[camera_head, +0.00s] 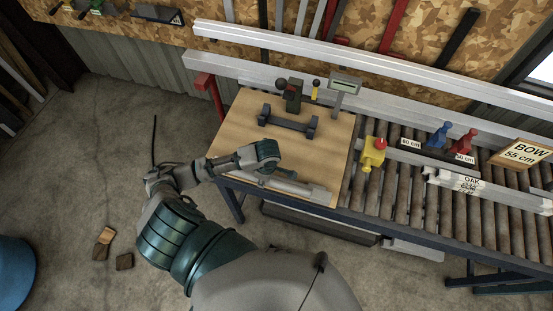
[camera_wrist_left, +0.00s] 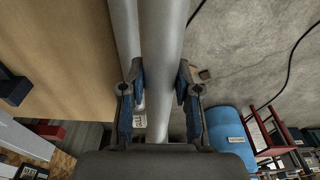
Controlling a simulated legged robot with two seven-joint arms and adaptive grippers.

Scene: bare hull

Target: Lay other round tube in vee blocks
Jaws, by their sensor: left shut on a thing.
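The dark vee blocks (camera_head: 288,122) stand near the middle of the wooden bench top, joined by a bar, with nothing lying in them. My left gripper (camera_head: 262,170) is low over the bench's near edge. In the left wrist view, its fingers (camera_wrist_left: 160,85) are either side of a grey round tube (camera_wrist_left: 165,40) and shut on it. A second grey tube (camera_wrist_left: 124,30) runs beside it on the left, partly hidden by a finger. In the head view the tubes (camera_head: 300,188) lie along the near edge, partly hidden by my gripper. My right gripper is not in view.
The wooden bench top (camera_head: 235,135) is clear left of the vee blocks. A gauge and a display post (camera_head: 345,84) stand behind them. A red clamp-like part (camera_head: 209,92) is at the left back.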

